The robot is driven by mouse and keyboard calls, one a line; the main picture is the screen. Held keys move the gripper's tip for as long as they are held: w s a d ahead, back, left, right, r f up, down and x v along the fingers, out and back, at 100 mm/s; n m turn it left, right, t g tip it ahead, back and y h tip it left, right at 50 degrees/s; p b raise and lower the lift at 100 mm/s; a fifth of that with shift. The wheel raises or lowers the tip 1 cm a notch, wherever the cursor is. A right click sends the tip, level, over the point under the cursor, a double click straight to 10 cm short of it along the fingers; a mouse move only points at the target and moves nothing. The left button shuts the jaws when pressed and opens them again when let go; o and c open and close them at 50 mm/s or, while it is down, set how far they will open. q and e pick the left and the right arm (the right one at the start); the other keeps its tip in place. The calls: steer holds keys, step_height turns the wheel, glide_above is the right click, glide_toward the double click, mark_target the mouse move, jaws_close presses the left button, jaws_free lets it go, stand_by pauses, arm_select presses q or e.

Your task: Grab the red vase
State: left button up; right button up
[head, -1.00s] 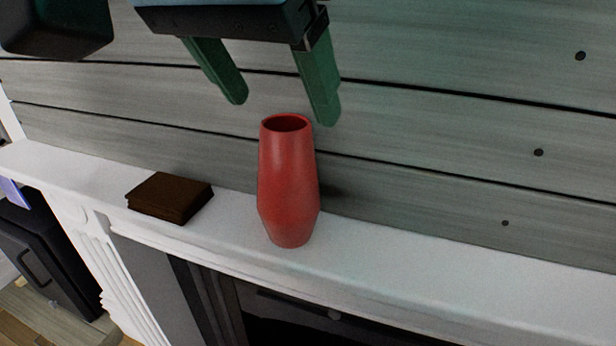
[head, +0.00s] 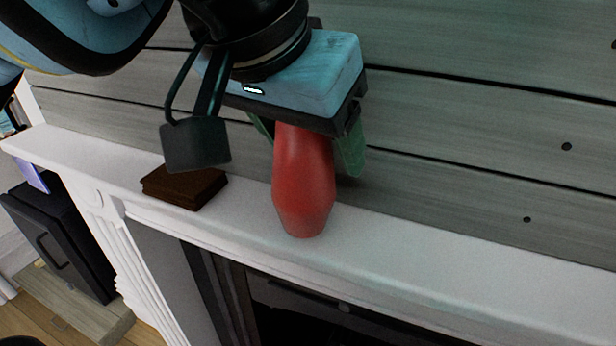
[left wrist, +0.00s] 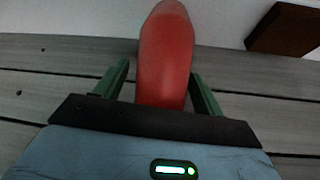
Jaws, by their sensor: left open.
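The red vase (head: 303,190) stands upright on the white mantel (head: 420,240), against a grey plank wall. My left gripper (head: 310,140) has come down over its upper part from above. Its green fingers are open, one on each side of the vase, and its body hides the vase's mouth. In the left wrist view, the vase (left wrist: 166,55) lies between the two fingers of the gripper (left wrist: 160,85), with a gap visible on each side. My right gripper is not in view.
A dark brown block (head: 184,187), perhaps books, lies on the mantel left of the vase; it also shows in the left wrist view (left wrist: 285,28). The plank wall (head: 480,110) rises close behind. The mantel right of the vase is clear.

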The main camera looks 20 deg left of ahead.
arm_select(q)
steer(key=c, duration=1.5)
steer(key=shift+r, duration=0.6)
steer(key=s+a+r, duration=0.1)
steer(key=s+a, duration=0.1)
steer(key=a, duration=0.2)
steer(key=s+a+r+b, duration=0.1)
steer(key=s+a, duration=0.2)
steer(key=a, duration=0.2)
steer(key=s+a+r, duration=0.1)
steer(key=s+a, duration=0.1)
steer(key=a, duration=0.3)
steer(key=shift+s+r, duration=0.3)
steer(key=shift+r, duration=0.1)
